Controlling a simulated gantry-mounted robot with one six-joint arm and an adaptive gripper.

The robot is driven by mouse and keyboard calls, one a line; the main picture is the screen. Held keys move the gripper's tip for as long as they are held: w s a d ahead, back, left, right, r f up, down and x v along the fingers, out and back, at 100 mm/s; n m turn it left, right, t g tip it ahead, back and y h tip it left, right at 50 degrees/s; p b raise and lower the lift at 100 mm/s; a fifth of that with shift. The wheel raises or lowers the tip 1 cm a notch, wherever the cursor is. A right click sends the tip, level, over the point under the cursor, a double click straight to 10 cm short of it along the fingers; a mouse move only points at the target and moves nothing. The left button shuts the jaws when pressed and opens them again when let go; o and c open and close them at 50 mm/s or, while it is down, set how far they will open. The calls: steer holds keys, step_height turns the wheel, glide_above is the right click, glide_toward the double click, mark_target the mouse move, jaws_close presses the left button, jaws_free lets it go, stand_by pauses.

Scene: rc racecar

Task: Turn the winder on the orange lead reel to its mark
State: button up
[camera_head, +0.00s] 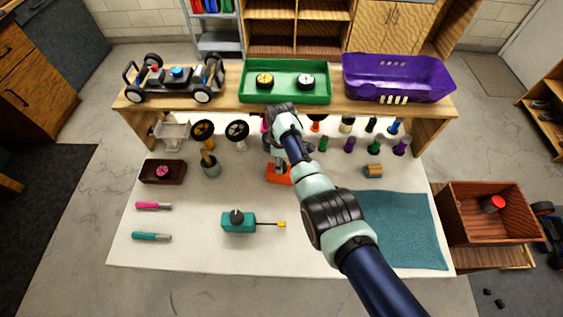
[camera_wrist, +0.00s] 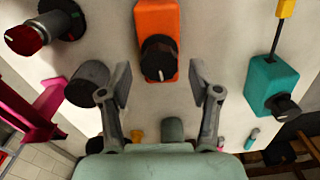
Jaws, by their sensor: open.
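No mark is clear enough to make out. My gripper (camera_wrist: 160,82) is open and empty, its two fingers to either side of the winder in the picture. I cannot tell whether the fingertips are level with it, and no contact shows. In the head view my gripper (camera_head: 277,163) is above the reel.
A teal reel (camera_head: 237,222) with a yellow plug stands nearer the front, and a brown box (camera_head: 162,171) with a pink knob is at left. Behind stand wheels on stands and several coloured pegs. A teal mat (camera_head: 400,230) covers the right; bare table lies between.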

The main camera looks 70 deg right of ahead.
step_height(320, 180, up, 5)
steer(key=p, duration=0.4)
steer(key=shift+f, duration=0.1)
stand_by(0.3)
steer(key=w+a+r+t+h+p, duration=0.1)
steer(key=w+a+r+t, duration=0.1)
steer(key=w+a+r, duration=0.4)
steer(key=w+a+r+m+t+h+p, duration=0.1)
steer(key=w+a+r+t+p, duration=0.2)
steer(key=a, duration=0.6)
steer(key=w+a+r+t+h, duration=0.1)
steer(key=w+a+r, duration=0.35)
steer(key=a, duration=0.25)
steer(key=s+a+r+t+y+p, duration=0.1)
steer(key=s+a+r+t, duration=0.1)
steer(key=a+r, duration=0.4)
steer(key=s+a+r+t+y+p, duration=0.1)
steer(key=s+a+r, duration=0.3)
steer(key=a, duration=0.5)
steer(key=s+a+r+m+t+y+p, duration=0.1)
steer(key=s+a+r+t, duration=0.2)
steer(key=a+r, duration=0.5)
steer(key=shift+s+r+t, duration=0.2)
steer(key=shift+r+t, duration=0.2)
